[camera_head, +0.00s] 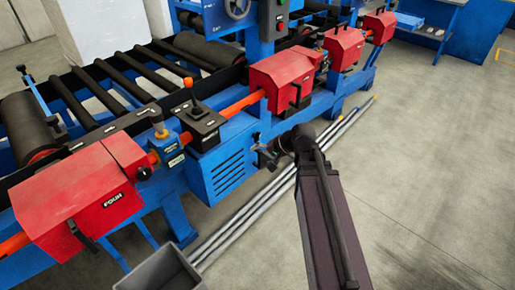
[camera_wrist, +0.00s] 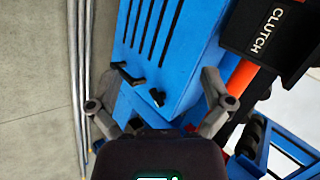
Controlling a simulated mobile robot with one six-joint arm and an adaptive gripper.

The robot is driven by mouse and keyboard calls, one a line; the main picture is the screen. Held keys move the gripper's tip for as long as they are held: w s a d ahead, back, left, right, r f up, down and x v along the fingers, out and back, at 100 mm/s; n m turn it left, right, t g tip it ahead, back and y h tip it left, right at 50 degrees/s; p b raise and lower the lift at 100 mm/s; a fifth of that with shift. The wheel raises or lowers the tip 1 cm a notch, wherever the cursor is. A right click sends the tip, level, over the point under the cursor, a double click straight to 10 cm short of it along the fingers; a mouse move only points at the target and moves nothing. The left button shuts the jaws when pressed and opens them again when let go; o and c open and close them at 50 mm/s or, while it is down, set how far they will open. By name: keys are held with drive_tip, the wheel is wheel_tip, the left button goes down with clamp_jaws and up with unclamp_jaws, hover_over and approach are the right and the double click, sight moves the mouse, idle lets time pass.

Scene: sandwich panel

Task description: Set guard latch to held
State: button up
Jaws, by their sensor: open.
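No label reading guard latch shows, so I cannot tell which part it is. Two small black levers (camera_wrist: 128,76) and (camera_wrist: 157,97) sit on the blue vented housing (camera_wrist: 160,45) in the wrist view. My gripper (camera_wrist: 160,88) is open, its fingers spread on either side of these levers; nothing is held between them. In the head view my gripper (camera_head: 266,156) is beside the right end of the blue vented housing (camera_head: 222,168).
A black unit marked CLUTCH (camera_wrist: 270,30) is at upper right in the wrist view, near an orange shaft (camera_wrist: 242,78). Long metal rods (camera_head: 262,198) lie on the floor along the machine. A grey bin (camera_head: 160,270) stands at the front. The floor at right is clear.

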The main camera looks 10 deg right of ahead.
drive_tip(key=w+d+f+m+t+y+b, duration=0.35)
drive_tip(key=w+f+b, duration=0.2)
drive_tip(key=b, duration=0.45)
drive_tip(key=m+t+b, duration=0.7)
drive_tip(key=b, duration=0.5)
approach(257, 137)
drive_tip(key=v, duration=0.4)
drive_tip(key=shift+w+d+g+p, duration=0.1)
drive_tip(key=shift+w+g+p, duration=0.15)
drive_tip(key=shift+p, duration=0.05)
drive_tip(key=shift+w, duration=0.1)
drive_tip(key=x, duration=1.3)
drive_tip(key=shift+w+a+f, duration=0.1)
drive_tip(key=shift+w+a, duration=0.15)
drive_tip(key=shift+w, duration=0.05)
drive_tip(key=c, duration=1)
